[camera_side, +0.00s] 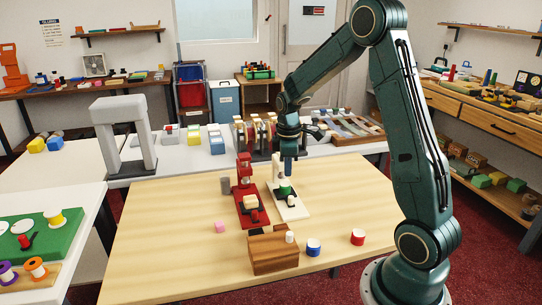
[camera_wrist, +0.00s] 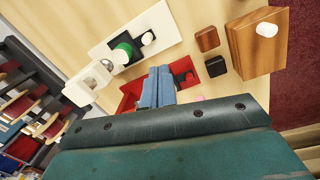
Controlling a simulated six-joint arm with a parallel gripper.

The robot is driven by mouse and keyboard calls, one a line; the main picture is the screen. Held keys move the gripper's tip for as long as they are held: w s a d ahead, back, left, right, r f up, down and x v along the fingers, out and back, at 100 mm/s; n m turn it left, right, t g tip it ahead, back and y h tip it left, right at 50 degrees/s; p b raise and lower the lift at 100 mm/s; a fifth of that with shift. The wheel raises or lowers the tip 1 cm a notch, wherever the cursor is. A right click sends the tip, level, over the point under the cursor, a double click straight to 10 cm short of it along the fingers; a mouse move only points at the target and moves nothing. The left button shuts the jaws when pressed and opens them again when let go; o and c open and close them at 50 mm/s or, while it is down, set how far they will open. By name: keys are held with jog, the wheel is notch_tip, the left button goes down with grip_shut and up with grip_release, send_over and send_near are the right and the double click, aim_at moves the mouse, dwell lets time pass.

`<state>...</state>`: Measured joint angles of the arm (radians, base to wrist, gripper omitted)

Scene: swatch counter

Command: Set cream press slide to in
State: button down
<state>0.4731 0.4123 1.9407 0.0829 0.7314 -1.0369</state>
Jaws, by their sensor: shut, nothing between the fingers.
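The cream press (camera_side: 293,211) stands on the wooden table, right of the red press (camera_side: 240,200). A green round piece (camera_side: 284,188) sits below its upright. A black slide with a white knob (camera_side: 291,201) is on the base in front of the green piece; the wrist view shows the white knob (camera_wrist: 148,38) close to the green piece (camera_wrist: 124,54).
A wooden box (camera_side: 272,258) with a white knob stands at the front. The table's left side and right side have free room.

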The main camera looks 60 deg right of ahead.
jog(key=a+n, duration=0.1)
jog(key=n, duration=0.4)
jog(key=s+a+f+n+h, duration=0.1)
jog(key=a+n, duration=0.1)
jog(key=n, duration=0.3)
jog(key=s+a+n, duration=0.1)
jog(key=a+n, duration=0.1)
jog(key=n, duration=0.3)
jog(key=shift+s+f+n+t+h, duration=0.25)
jog(key=shift+f+n+t+h, duration=0.05)
jog(key=shift+f+n, duration=0.1)
jog(key=shift+f, duration=0.1)
jog(key=x, duration=1)
jog(key=shift+w+d, duration=0.2)
jog(key=shift+d, duration=0.3)
jog(key=shift+w+d, duration=0.15)
jog(key=shift+d, duration=0.4)
jog(key=shift+w+d, duration=0.3)
jog(key=shift+d, duration=0.55)
